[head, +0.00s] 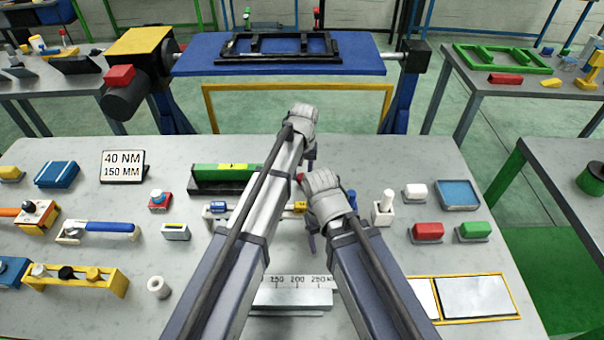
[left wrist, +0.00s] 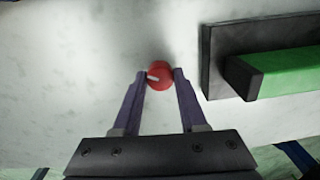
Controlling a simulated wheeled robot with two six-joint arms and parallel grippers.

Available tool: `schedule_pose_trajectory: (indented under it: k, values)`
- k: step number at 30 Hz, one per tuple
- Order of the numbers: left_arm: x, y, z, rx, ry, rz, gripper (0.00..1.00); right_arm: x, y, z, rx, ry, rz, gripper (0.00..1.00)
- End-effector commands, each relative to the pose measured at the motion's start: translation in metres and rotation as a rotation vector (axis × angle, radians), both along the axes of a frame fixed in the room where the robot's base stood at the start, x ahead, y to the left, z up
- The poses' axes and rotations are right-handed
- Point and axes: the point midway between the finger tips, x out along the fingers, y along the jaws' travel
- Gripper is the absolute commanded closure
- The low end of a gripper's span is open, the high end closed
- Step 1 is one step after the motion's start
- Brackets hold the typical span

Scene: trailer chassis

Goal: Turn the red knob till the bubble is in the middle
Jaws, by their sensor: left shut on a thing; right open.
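The red knob (left wrist: 160,76), with a white pointer mark, is between the two fingertips of my left gripper (left wrist: 159,80) in the left wrist view. The gripper is shut on it. In the head view my left gripper (head: 308,165) is right of the green level (head: 215,172), and only a bit of red shows there. The level lies on a dark base and has a small yellow vial window (head: 232,167); the bubble is too small to place. The level's right end is hidden by my left arm. My right gripper (head: 311,238) is open and empty, nearer the front.
A sign reading 40 NM, 150 MM (head: 123,167) stands behind left. A ruler block (head: 290,297) lies in front. Red (head: 427,231) and green (head: 474,230) blocks and a white peg (head: 383,208) are at right. Blue and yellow tools sit at left.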

Motion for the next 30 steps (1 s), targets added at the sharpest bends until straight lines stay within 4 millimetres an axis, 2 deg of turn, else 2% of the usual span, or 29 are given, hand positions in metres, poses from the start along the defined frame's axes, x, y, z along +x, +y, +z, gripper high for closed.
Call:
schedule_pose_trajectory:
  k: [7,17,18,26,30]
  values:
    - [-0.0004,0.0002,0.0,0.001,0.001,-0.185,1.0,0.0,0.0,0.0,0.0,0.0,0.0,0.29]
    - [-0.0003,0.0002,0.0,0.001,0.0,-0.206,1.0,0.0,0.0,0.0,0.0,0.0,0.0,0.29]
    - [-0.0003,0.0002,0.0,0.001,0.0,-0.206,0.57,0.0,0.0,0.0,0.0,0.0,0.0,0.29]
    - [-0.0003,0.0001,0.0,0.0,0.0,-0.205,0.28,0.0,0.0,0.0,0.0,0.0,0.0,0.29]
    - [-0.0002,0.0001,0.0,0.0,0.0,-0.205,0.28,0.0,0.0,0.0,0.0,0.0,0.0,0.29]
